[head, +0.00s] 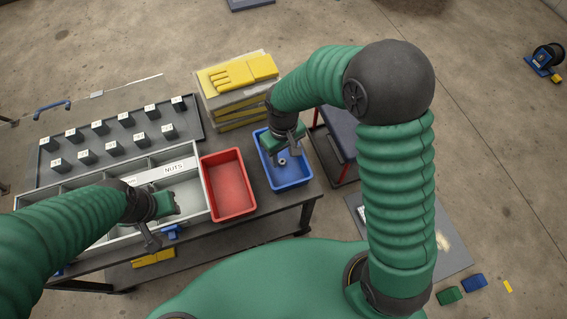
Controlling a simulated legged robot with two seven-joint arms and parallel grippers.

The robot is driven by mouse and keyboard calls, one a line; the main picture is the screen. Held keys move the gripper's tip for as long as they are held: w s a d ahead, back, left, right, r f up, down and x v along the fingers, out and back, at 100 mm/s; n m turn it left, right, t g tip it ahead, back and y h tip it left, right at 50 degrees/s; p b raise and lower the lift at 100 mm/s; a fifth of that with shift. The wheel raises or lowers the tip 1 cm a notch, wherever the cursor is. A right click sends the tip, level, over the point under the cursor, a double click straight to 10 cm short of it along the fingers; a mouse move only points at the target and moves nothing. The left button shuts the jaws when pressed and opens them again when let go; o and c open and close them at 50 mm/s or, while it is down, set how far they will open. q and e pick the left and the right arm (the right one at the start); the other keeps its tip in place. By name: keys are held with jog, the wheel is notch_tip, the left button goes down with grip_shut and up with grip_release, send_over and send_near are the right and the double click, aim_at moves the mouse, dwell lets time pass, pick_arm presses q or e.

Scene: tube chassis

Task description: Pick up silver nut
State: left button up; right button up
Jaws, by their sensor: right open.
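A small silver nut (283,161) lies in the blue bin (303,180) at the right end of the table. My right gripper (294,150) reaches down into the upper part of this bin, just above and beside the nut in the picture. Its jaws are open, and nothing is seen between them. I cannot tell its exact height over the nut. My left gripper (150,238) hangs over the near edge of the grey divided tray, away from the nut. Its fingers are too small and dark to tell whether they are open.
A red bin (228,186) stands left of the blue bin. Left of that is the grey divided tray (205,200) with a NUTS label (173,169). Behind are a dark tray (125,156) of labelled black blocks and stacked cases with yellow gloves (237,74).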

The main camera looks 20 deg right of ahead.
jog(key=shift+a+f, duration=0.15)
jog(key=shift+f, duration=0.4)
jog(key=shift+a+f, duration=0.15)
jog(key=shift+f, duration=0.4)
jog(key=shift+a+f, duration=0.15)
jog(key=shift+c, duration=0.3)
jog(key=shift+d, duration=0.4)
jog(key=c, duration=0.7)
grip_shut()
pick_arm(q)
jog(key=shift+a+f, duration=0.4)
jog(key=shift+f, duration=0.2)
pick_arm(e)
jog(key=shift+a, duration=0.25)
jog(key=shift+r, duration=0.2)
